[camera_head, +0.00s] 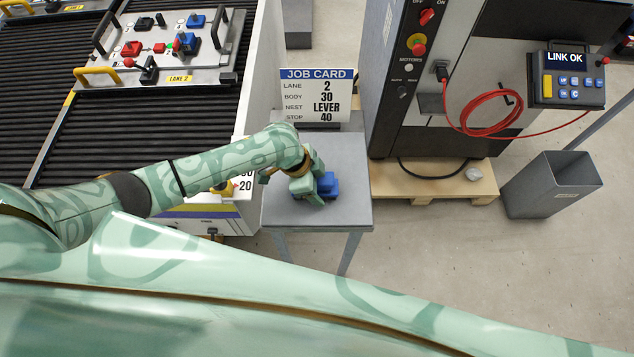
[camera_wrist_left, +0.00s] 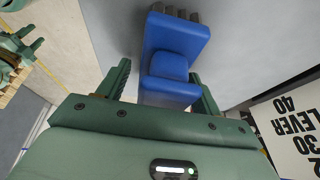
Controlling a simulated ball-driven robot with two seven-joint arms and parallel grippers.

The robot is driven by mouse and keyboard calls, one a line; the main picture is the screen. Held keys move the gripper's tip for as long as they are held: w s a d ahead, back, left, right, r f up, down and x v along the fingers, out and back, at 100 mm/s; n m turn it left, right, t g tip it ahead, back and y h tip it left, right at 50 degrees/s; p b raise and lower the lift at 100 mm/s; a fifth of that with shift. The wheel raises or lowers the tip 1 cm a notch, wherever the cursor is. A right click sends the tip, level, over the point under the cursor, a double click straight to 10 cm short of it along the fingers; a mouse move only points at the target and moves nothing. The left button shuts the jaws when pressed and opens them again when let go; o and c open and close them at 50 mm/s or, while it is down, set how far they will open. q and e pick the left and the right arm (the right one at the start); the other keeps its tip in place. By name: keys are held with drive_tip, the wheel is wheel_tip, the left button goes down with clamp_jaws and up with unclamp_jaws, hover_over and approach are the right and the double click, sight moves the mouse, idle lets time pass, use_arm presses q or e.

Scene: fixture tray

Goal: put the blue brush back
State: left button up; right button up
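The blue brush (camera_head: 328,185) is on the small grey table (camera_head: 350,160), at its middle, partly hidden by my left gripper (camera_head: 312,190) in the head view. In the left wrist view the blue brush (camera_wrist_left: 168,66), with dark bristle tufts at its far end, lies between the two green fingers of my left gripper (camera_wrist_left: 160,80). A gap shows between the left finger and the brush; the right finger is close to it, and I cannot tell if they touch. My right gripper (camera_wrist_left: 22,45) shows small at the left edge there, its fingers apart and empty.
A job card (camera_head: 317,95) stands at the table's back edge. A roller conveyor with a fixture tray (camera_head: 215,75) is on the left. A control cabinet (camera_head: 385,120) on a pallet (camera_head: 430,186) and a grey bin (camera_head: 553,187) stand right. The table's right part is clear.

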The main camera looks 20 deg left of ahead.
use_arm(q)
drive_tip(key=p+v, duration=0.3)
drive_tip(key=v, duration=0.9)
drive_tip(key=shift+r, duration=0.1)
